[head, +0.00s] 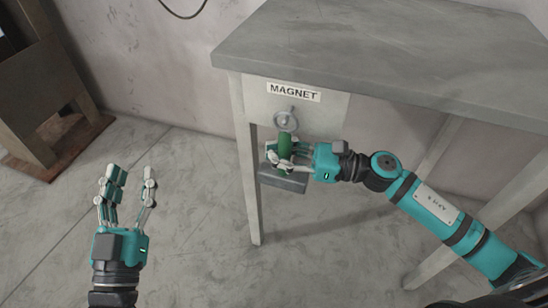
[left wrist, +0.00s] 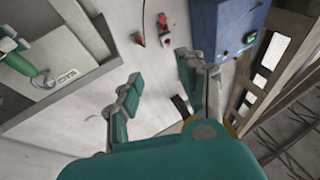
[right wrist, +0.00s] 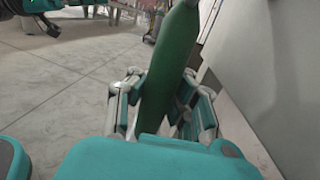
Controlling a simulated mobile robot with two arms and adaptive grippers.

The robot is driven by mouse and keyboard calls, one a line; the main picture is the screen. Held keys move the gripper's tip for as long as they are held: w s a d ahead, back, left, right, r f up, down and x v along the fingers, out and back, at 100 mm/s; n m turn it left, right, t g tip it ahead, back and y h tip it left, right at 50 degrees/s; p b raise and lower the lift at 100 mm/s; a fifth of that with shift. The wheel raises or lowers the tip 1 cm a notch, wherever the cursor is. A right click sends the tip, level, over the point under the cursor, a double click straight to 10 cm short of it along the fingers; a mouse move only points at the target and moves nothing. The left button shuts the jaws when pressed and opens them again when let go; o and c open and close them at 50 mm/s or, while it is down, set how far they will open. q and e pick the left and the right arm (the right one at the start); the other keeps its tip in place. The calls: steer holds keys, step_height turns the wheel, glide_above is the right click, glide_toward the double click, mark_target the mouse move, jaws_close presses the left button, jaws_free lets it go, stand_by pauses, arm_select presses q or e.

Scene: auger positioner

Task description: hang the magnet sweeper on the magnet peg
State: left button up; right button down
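The magnet sweeper has a green handle (head: 285,146) and a grey bar (head: 283,179) at its lower end. My right gripper (head: 287,158) has its fingers on both sides of the handle; the right wrist view shows the green handle (right wrist: 166,75) between them. A round grey metal piece (head: 286,120) shows at the handle's top, under the MAGNET label (head: 293,92). I cannot tell peg from hanging ring there, or whether the ring is around the peg. The left wrist view also shows the green handle (left wrist: 20,63). My left gripper (head: 127,180) is open and empty.
The grey workbench (head: 380,45) stands above the sweeper, with a leg (head: 249,190) just left of it. A brown wooden stand (head: 45,90) is at the far left. The left wrist view shows a blue machine (left wrist: 222,28) and small red items (left wrist: 165,28). Floor around my left gripper is clear.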

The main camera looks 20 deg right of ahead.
steer(key=shift+w+d+f+b, duration=0.2)
steer(key=shift+w+d+b, duration=0.1)
steer(key=shift+w+b, duration=0.15)
arm_select(q)
steer(key=s+r+t+h+b, duration=0.1)
steer(key=s+r+t+h, duration=0.1)
steer(key=s+r+t, duration=0.2)
steer(key=shift+s+r+t, duration=0.3)
steer(key=shift+r+t, duration=0.2)
steer(key=shift+r, duration=0.9)
arm_select(e)
steer(key=shift+w+d+f, duration=0.15)
steer(key=shift+w+f, duration=0.05)
arm_select(q)
steer(key=shift+a, duration=0.1)
arm_select(e)
steer(key=c, duration=2)
jaws_free()
steer(key=o, duration=0.7)
steer(key=shift+c, duration=0.2)
steer(key=shift+f, duration=0.1)
